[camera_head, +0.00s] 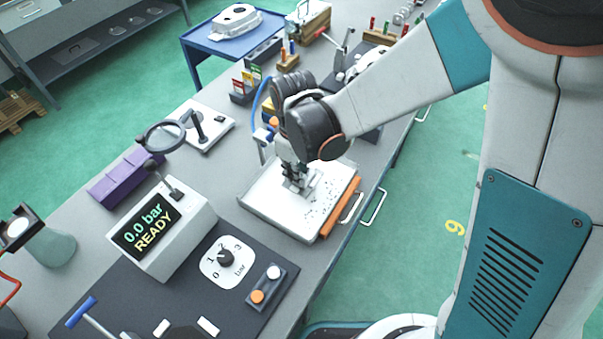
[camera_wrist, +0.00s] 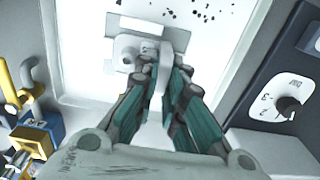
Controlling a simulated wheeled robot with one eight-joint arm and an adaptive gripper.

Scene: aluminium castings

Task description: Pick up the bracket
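The bracket (camera_wrist: 127,48) is a pale grey metal part with a round hole and a flat flange. It is on a white tray (camera_wrist: 84,75) scattered with dark specks. My gripper (camera_wrist: 164,72) is at the bracket, its two teal-and-grey fingers close together with a narrow gap. Part of the bracket lies at that gap; whether the fingertips press on it is unclear. In the head view my gripper (camera_head: 296,179) points down over the white tray (camera_head: 270,219), and the bracket is mostly hidden beneath it.
An orange bar (camera_head: 342,207) lies along the tray's right side. A pressure display (camera_head: 150,228) and a dial panel (camera_head: 224,259) stand in front. A magnifier (camera_head: 165,136) and a purple bin (camera_head: 124,180) are to the left. Small racks and fixtures crowd the bench behind.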

